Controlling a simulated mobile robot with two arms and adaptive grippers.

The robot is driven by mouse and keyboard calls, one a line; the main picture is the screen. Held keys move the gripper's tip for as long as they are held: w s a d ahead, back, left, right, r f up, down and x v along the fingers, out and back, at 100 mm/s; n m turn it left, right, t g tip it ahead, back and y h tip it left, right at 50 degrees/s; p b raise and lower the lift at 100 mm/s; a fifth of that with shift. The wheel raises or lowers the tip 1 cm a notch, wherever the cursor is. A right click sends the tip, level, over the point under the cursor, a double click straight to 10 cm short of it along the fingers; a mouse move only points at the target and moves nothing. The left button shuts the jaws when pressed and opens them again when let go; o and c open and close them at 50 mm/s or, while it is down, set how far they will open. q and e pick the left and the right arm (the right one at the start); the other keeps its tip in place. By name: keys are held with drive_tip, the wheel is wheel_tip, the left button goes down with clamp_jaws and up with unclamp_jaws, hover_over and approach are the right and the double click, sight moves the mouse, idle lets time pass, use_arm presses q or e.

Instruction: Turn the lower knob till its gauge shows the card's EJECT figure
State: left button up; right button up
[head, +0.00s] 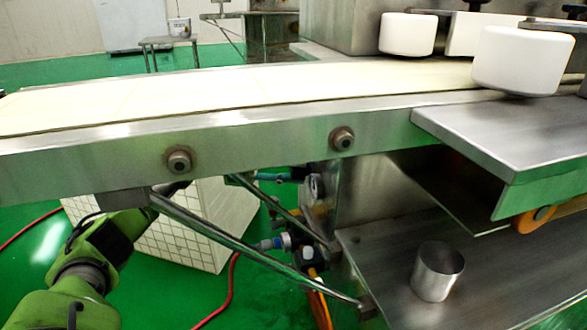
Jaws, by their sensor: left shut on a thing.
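My left gripper (175,189) reaches up and right under the conveyor, mostly hidden behind its side beam and a strut. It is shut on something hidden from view. A small round gauge (316,187) shows beneath the conveyor, seen nearly edge-on, so its reading cannot be made out. Below it is a dark valve fitting with a pale, knob-like part (287,241) and a blue hose end, apart from the visible part of my gripper. I cannot tell which part is the lower knob. The card is not in view. My right gripper is not in view.
The conveyor's steel beam (240,150) crosses above my left arm, and slanting struts (255,245) stand before the fittings. A white tiled box (205,225) is behind them. A steel cup (437,271) stands on the lower shelf (385,245). A red hose (231,290) lies on the green floor.

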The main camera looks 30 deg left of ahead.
use_arm(q)
drive_tip(key=shift+f, duration=0.1)
idle(0.4)
drive_tip(key=o, duration=1.1)
drive_tip(key=shift+v, duration=6.05)
drive_tip(key=shift+s+d, duration=0.1)
